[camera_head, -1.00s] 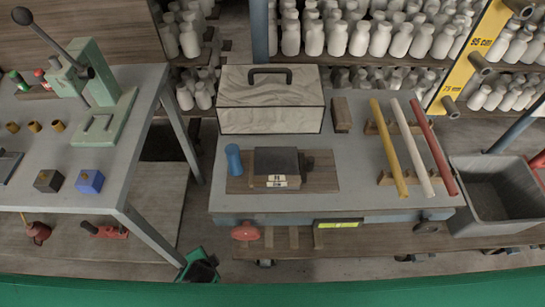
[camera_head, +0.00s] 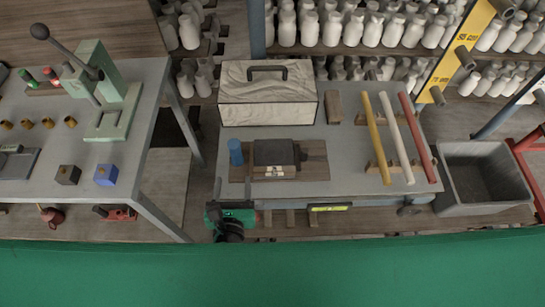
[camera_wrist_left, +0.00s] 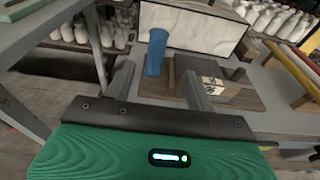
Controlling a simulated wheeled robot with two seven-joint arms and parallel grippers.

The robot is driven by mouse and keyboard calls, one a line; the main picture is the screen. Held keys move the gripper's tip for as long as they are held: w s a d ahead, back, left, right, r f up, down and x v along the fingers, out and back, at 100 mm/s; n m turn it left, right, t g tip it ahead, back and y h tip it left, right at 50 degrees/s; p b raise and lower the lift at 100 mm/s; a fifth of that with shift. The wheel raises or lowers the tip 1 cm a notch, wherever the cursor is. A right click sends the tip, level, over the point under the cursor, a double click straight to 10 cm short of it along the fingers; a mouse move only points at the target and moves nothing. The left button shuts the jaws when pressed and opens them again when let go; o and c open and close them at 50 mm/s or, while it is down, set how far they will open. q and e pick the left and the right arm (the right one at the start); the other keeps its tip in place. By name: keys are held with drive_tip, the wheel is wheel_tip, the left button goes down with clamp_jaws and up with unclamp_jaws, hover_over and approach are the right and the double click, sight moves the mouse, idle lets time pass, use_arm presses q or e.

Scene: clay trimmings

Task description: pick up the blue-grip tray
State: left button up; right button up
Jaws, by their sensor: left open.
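The blue-grip tray (camera_head: 318,165) is a flat brown wooden board on the grey bench, with an upright blue grip (camera_head: 236,152) at its left end. A dark block (camera_head: 274,153) with a pale label sits on the board. My left gripper (camera_head: 234,206) is at the bench's front edge, just in front of the grip. In the left wrist view, its two grey fingers (camera_wrist_left: 158,80) are apart, and the blue grip (camera_wrist_left: 156,52) shows beyond and between them, not clasped. The tray board (camera_wrist_left: 240,97) is partly hidden by the right finger. My right gripper is not in view.
A pale box with a black handle (camera_head: 267,98) stands behind the tray. Yellow, white and red rods (camera_head: 393,135) lie on supports to the right, beside a grey bin (camera_head: 484,175). A left table (camera_head: 142,150) holds a green press (camera_head: 112,100). White bottles fill the back shelves.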

sight(234, 153)
use_arm(q)
drive_tip(key=w, duration=0.2)
drive_tip(key=w+f+p, duration=0.1)
drive_tip(key=w, duration=0.5)
drive_tip(key=shift+f, duration=0.25)
drive_tip(key=w, duration=0.1)
drive_tip(key=w+f+p, duration=0.1)
drive_tip(key=w, duration=0.2)
drive_tip(key=shift+w+a+f+p, duration=0.15)
drive_tip(key=shift+a+p, duration=0.1)
drive_tip(key=shift+p, duration=0.05)
drive_tip(key=shift+w+f, duration=0.15)
drive_tip(key=shift+w, duration=0.3)
clamp_jaws()
